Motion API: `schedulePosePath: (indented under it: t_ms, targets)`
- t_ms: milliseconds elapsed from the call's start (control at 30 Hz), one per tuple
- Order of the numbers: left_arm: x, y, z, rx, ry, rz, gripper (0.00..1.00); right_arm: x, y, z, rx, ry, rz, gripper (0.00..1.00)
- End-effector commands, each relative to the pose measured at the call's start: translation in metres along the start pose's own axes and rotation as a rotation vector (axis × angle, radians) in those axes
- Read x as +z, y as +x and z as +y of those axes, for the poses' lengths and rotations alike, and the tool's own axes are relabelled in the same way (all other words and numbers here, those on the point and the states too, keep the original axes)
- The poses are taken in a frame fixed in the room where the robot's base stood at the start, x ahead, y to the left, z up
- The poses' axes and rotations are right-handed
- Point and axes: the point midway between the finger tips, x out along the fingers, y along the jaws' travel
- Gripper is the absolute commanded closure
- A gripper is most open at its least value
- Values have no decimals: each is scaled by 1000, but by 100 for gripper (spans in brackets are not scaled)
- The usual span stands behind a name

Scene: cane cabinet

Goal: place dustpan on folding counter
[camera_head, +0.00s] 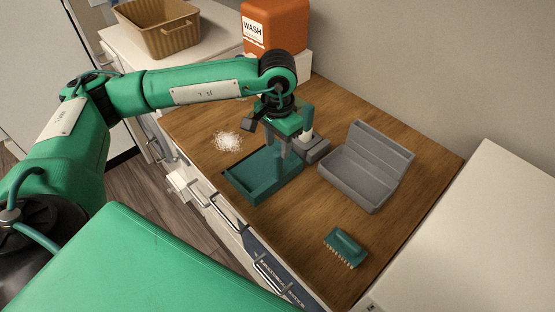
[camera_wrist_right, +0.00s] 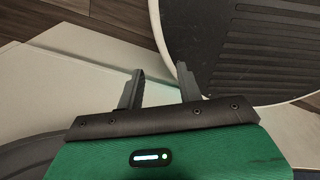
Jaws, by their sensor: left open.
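The teal dustpan (camera_head: 250,187) lies on the wooden counter top (camera_head: 395,245), near its front edge. My left gripper (camera_head: 287,137) points down over the back right part of the dustpan and is open. It hides part of the dustpan's back end, and I cannot tell whether the fingers touch it. My right gripper (camera_wrist_right: 160,88) is open and empty in the right wrist view, with its two dark fingers apart. It does not show in the head view.
A pile of white grains (camera_head: 227,141) lies left of the dustpan. An open grey box (camera_head: 345,178) stands to its right, with a green brush (camera_head: 345,248) nearer the front. A tan basket (camera_head: 157,30) and an orange WASH container (camera_head: 275,25) stand at the back.

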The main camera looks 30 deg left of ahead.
Motion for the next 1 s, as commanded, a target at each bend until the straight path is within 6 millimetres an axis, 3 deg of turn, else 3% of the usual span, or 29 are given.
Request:
schedulePosePath:
  t_ms: [200, 333, 1000]
  targets:
    - [-1, -38, 0, -1, 1, 3, 58, 2, 17, 0, 0, 0, 0, 64]
    - [0, -52, 0, 0, 1, 1, 58, 2, 20, 0, 0, 1, 0, 64]
    - [0, -57, 0, 0, 1, 0, 58, 0, 20, -5, -4, 3, 1, 64]
